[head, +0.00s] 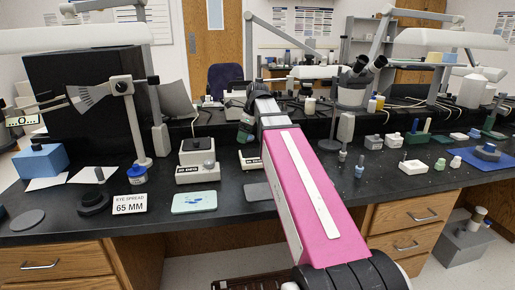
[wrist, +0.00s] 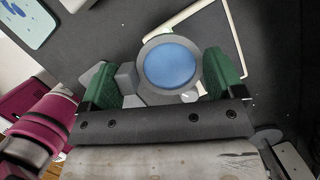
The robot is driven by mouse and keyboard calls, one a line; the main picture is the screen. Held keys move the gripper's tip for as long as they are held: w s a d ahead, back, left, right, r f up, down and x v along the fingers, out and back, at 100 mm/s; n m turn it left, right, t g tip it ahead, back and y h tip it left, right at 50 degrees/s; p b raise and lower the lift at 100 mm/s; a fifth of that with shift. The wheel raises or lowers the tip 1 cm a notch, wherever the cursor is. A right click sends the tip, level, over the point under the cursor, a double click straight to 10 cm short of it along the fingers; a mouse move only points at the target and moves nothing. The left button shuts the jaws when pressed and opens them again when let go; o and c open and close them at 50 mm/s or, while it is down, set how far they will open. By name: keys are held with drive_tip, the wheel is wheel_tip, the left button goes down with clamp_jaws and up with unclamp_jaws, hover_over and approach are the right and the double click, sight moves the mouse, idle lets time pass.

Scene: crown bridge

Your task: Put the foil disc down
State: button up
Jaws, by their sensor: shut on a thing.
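The foil disc, a round piece with a grey rim and a shiny blue face (wrist: 169,65), sits between the green fingers of my gripper (wrist: 162,72) in the wrist view. My gripper is shut on it, and it appears to be held above the dark bench. A grey block (wrist: 126,78) shows between the left finger and the disc; I cannot tell whether it is part of the held thing. In the head view my pink arm reaches over the bench, a green finger (head: 246,132) shows at its far end, and the disc is hidden.
A pale tray with blue marks (head: 195,201), a white box (head: 195,172) and a 65 MM card (head: 129,203) stand to the left. A thin pale frame edge (wrist: 232,35) lies beyond the disc.

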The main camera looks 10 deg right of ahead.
hover_over(256, 152)
drive_tip(key=f, duration=0.3)
drive_tip(key=d+f, duration=0.1)
drive_tip(key=f, duration=0.1)
drive_tip(key=shift+s+f, duration=0.1)
drive_tip(key=shift+f, duration=2.1)
drive_tip(key=o, duration=0.6)
drive_tip(key=shift+f, duration=0.1)
drive_tip(key=shift+o, duration=0.4)
drive_tip(key=v, duration=1.2)
